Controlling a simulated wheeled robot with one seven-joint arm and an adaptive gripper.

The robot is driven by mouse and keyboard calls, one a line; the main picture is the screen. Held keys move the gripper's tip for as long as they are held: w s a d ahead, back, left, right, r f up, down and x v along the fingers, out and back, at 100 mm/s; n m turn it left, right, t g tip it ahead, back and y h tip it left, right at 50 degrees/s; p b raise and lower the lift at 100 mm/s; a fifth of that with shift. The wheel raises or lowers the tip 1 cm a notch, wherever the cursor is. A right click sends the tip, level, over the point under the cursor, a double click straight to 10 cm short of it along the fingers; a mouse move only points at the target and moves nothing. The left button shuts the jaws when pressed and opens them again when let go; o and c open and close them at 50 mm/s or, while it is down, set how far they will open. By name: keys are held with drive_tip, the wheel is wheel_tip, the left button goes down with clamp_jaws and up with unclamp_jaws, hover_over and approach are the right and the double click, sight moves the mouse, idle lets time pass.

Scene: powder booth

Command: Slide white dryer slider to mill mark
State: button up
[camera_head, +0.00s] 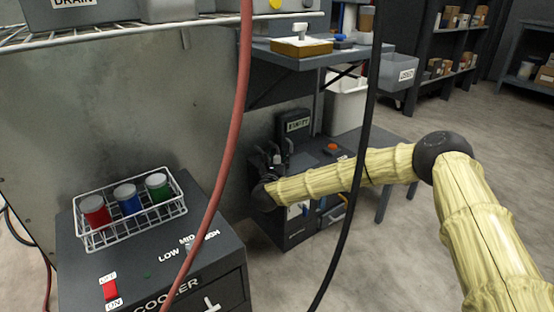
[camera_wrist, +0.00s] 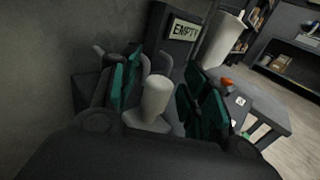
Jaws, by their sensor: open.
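A pale, rounded white knob (camera_wrist: 156,97) stands up between my fingers in the wrist view. It looks like the white slider, but no lettering shows beside it. My gripper (camera_wrist: 165,72) is open, with one teal-padded finger on each side of the knob; contact cannot be told. In the head view my gripper (camera_head: 277,158) is over the left part of a dark machine (camera_head: 297,232) beside the metal wall. The knob cannot be made out clearly there, and the mill mark is not readable in either view.
A dark box labelled EMPTY (camera_wrist: 184,31) stands just behind my gripper. A red button (camera_head: 332,147) is to the right. The cooler (camera_head: 150,275) in front carries a wire basket (camera_head: 130,223) of jars. A red hose (camera_head: 232,130) and a black cable (camera_head: 364,140) hang in front.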

clamp_jaws()
drive_tip(key=w+d, duration=0.1)
drive_tip(key=d, duration=0.1)
drive_tip(key=w+d, duration=0.3)
drive_tip(key=shift+d, duration=0.35)
unclamp_jaws()
drive_tip(key=s, duration=0.4)
drive_tip(key=s+a, duration=0.1)
drive_tip(key=s, duration=0.2)
drive_tip(key=s+a, duration=0.1)
drive_tip(key=s, duration=0.3)
drive_tip(key=shift+s, duration=0.35)
